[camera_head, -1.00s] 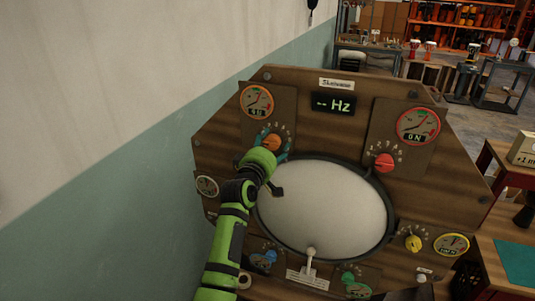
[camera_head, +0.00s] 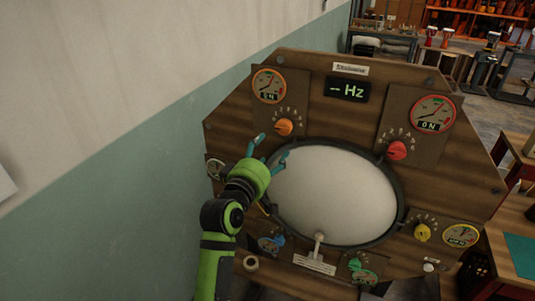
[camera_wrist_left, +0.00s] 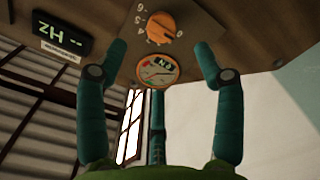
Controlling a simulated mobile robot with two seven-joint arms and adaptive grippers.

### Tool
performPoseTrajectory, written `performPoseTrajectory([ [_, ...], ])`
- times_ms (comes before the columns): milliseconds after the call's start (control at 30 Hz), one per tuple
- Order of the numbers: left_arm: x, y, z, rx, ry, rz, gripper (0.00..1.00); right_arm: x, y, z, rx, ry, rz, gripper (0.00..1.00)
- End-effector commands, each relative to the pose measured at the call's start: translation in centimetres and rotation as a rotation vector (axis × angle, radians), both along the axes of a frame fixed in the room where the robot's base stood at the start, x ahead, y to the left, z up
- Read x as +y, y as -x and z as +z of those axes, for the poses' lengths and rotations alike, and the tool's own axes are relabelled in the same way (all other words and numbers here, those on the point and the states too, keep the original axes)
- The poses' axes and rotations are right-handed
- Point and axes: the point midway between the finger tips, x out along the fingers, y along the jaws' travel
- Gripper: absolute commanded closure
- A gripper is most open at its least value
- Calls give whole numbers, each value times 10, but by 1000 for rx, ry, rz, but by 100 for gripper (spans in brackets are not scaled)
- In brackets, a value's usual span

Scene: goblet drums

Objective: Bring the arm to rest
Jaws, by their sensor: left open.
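My left gripper (camera_head: 270,147) is open and empty, its blue-green fingers spread. It is below and left of the orange knob (camera_head: 285,127) on a wooden instrument panel (camera_head: 330,107), apart from the knob. In the left wrist view my open fingers (camera_wrist_left: 160,52) show with clear space between them. The orange knob (camera_wrist_left: 160,27) and a round gauge (camera_wrist_left: 157,71) show beyond them. My left arm comes up from the bottom of the head view. My right gripper is not in view.
The panel has a large white round drumhead (camera_head: 330,195), a red knob (camera_head: 396,150), a yellow knob (camera_head: 422,232), a white lever (camera_head: 318,242) and a display (camera_head: 347,89). A wall (camera_head: 110,190) stands at left. Free room lies between the wall and panel.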

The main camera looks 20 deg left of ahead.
Motion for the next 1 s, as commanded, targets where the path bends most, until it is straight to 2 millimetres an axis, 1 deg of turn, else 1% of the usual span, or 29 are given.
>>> performPoseTrajectory([
  [333, 0, -1, -2, 3, -1, -1, 32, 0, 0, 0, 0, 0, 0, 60],
  [367, -1, -1, -5, 8, -4, -1, 32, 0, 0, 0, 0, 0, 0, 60],
  [400, -2, -2, -12, 19, -11, -3, 32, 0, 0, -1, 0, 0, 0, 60],
  [467, -5, -4, -31, 51, -31, -9, 32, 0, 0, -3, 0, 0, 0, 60],
  [567, -13, -6, -86, 138, -93, -29, 32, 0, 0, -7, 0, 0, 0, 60],
  [600, -17, -5, -114, 183, -126, -42, 32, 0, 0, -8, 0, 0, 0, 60],
  [667, -23, -1, -160, 253, -181, -64, 32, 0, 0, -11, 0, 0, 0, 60],
  [700, -27, 4, -191, 301, -220, -80, 32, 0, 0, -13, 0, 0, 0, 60],
  [767, -32, 15, -235, 368, -276, -107, 32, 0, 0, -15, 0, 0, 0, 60],
  [800, -35, 24, -265, 413, -314, -127, 32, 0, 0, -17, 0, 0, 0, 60],
  [867, -39, 41, -308, 479, -370, -159, 32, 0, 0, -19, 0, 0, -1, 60],
  [900, -41, 53, -336, 521, -406, -181, 32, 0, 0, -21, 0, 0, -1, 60],
  [967, -43, 75, -377, 583, -461, -218, 32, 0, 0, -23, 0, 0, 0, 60],
  [1000, -44, 91, -403, 626, -497, -243, 32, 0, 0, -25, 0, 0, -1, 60],
])
